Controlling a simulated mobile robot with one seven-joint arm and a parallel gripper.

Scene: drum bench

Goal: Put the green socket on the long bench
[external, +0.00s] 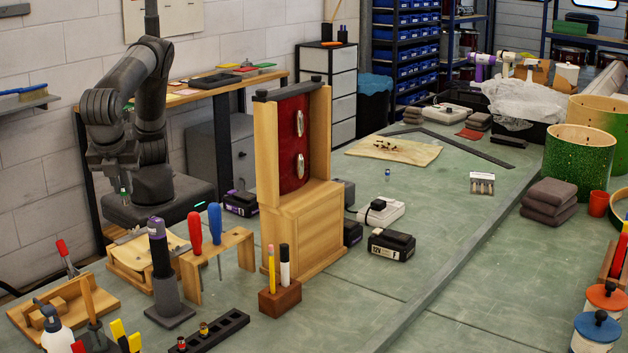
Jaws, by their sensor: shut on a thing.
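My gripper (122,188) hangs at the left, pointing down, behind the wooden tool stands. It is shut on a small green piece, which looks like the green socket (124,193); only a little of it shows below the fingers. A large bench with a worn green top (425,215) fills the middle and right, and looks like the long bench. The gripper and socket appear apart from its top, though their exact height is hard to tell.
A tall wooden frame with a red panel (293,140) stands between my arm and the bench's middle. Screwdrivers in a wooden rack (240,238), a black socket rail (210,335) and a battery (391,245) stand nearby. A raised strip (440,275) crosses the bench. Room is free around the small blue piece (388,172).

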